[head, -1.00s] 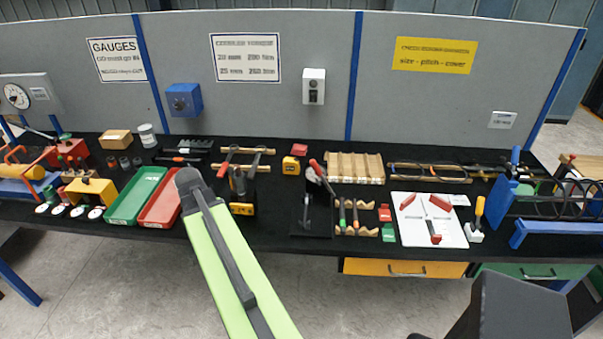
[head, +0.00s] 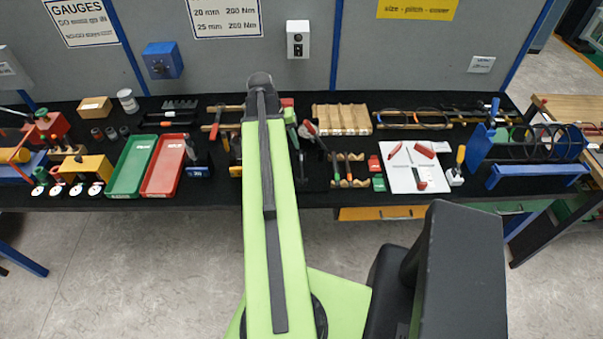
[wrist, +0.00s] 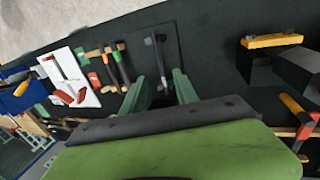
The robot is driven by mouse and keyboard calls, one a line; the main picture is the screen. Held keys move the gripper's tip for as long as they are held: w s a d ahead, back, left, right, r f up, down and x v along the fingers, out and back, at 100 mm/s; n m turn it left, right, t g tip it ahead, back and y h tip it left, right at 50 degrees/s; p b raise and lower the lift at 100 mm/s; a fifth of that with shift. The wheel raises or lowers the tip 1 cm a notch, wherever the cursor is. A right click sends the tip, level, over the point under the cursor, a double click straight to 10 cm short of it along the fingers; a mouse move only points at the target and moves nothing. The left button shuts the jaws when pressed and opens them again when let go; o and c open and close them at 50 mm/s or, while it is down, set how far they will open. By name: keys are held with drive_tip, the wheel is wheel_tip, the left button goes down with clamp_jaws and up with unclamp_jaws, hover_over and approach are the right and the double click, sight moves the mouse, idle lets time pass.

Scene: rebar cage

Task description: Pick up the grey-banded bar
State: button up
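My gripper (wrist: 162,77) shows in the wrist view with its two green fingers apart and nothing clearly held between them. A slim dark piece with a pale grey part (wrist: 160,62) lies on a black plate beyond and between the fingertips. Left of it, several thin dark bars with coloured bands (wrist: 113,65) lie across wooden cradles; they also show in the head view (head: 347,170). I cannot tell for certain which piece is the grey-banded bar. In the head view my arm hides much of the black plate.
A white board (head: 416,167) with red pieces lies right of the cradles. A red tray (head: 164,166) and a green tray (head: 131,166) lie left of my arm. A slotted wooden block (head: 341,119) stands behind. The black bench (head: 230,196) has little free room.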

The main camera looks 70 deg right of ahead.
sight(301, 170)
drive_tip(key=b+x, duration=1)
drive_tip(key=x, duration=0.2)
drive_tip(key=shift+s+d+f, duration=0.15)
drive_tip(key=shift+s+f, duration=0.05)
drive_tip(key=shift+f, duration=0.1)
drive_tip(key=shift+r, duration=0.2)
clamp_jaws()
